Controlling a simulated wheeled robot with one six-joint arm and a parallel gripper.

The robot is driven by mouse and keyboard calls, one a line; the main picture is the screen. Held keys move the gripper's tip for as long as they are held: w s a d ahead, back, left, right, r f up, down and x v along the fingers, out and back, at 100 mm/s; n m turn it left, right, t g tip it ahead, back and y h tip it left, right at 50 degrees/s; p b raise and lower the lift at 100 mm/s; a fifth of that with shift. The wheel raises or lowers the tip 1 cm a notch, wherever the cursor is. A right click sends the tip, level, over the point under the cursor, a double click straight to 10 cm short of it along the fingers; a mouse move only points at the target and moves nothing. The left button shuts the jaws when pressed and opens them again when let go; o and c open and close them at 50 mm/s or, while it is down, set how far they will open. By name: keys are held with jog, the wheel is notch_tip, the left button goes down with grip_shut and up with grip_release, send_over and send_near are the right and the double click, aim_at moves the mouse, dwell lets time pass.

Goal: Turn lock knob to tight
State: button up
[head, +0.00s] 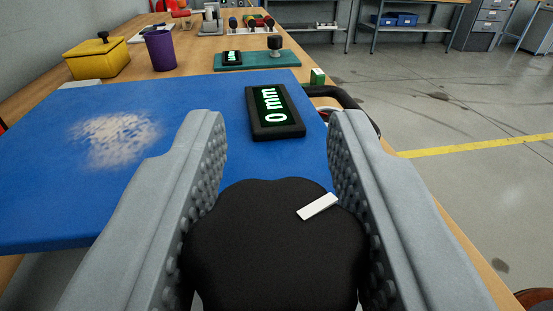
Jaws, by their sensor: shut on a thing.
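A large black lobed knob (270,235) fills the lower middle of the head view. A small white rectangular mark (317,206) lies on its top face, right of its centre, slanting up to the right. My gripper (277,160) has its two grey studded fingers on the left and right sides of the knob and is shut on it. The lower part of the knob and what it is mounted on are hidden. Behind it lies a black display (277,112) with glowing green-white characters, on a blue surface.
The blue surface (210,105) has a pale worn patch (118,138) at left. Farther back on the wooden bench stand a yellow box (97,60), a purple cup (160,49) and a teal board (258,60) with small devices. Open grey floor lies to the right.

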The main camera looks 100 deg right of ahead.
jog(key=shift+s+r+m+g+y, duration=0.15)
jog(key=shift+m+g+y, duration=0.15)
jog(key=shift+m+g, duration=0.65)
jog(key=shift+s+f+m+g+y, duration=0.1)
jog(key=shift+m+g+y, duration=0.35)
jog(key=shift+g, duration=0.8)
jog(key=shift+m+g, duration=0.3)
jog(key=o, duration=1)
jog(key=shift+a, duration=0.1)
